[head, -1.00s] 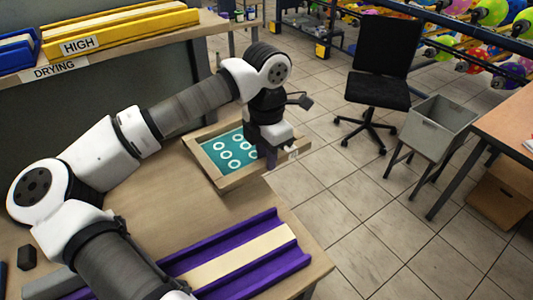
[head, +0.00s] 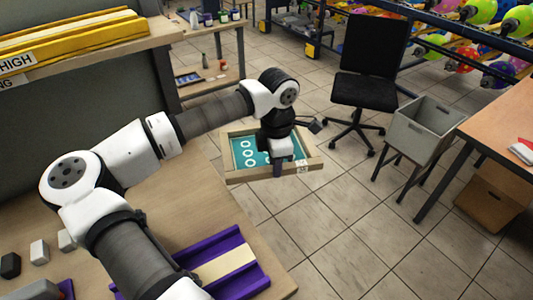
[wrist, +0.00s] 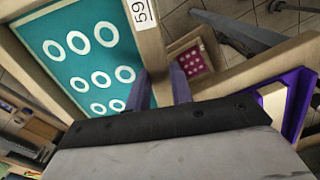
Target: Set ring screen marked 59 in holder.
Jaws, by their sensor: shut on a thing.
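The ring screen (head: 238,171) has a wooden frame and a teal mesh with white rings. Its label reads 59 in the wrist view (wrist: 140,14). My gripper (head: 283,167) is shut on the frame's edge near the label; the fingers (wrist: 160,92) straddle the wood. The screen is held up, overlapping the table's far right edge and the floor in the head view. A purple-railed trough with a cream strip (head: 225,262), perhaps the holder, lies on the near table; purple rails also show at the right of the wrist view (wrist: 298,105).
The wooden table (head: 195,190) has bare room between my arm and its right edge. Small blocks (head: 40,250) lie at left. A second, pink screen (wrist: 194,61) shows lower in the wrist view. A black chair (head: 368,90) and grey bin (head: 424,130) stand on the floor.

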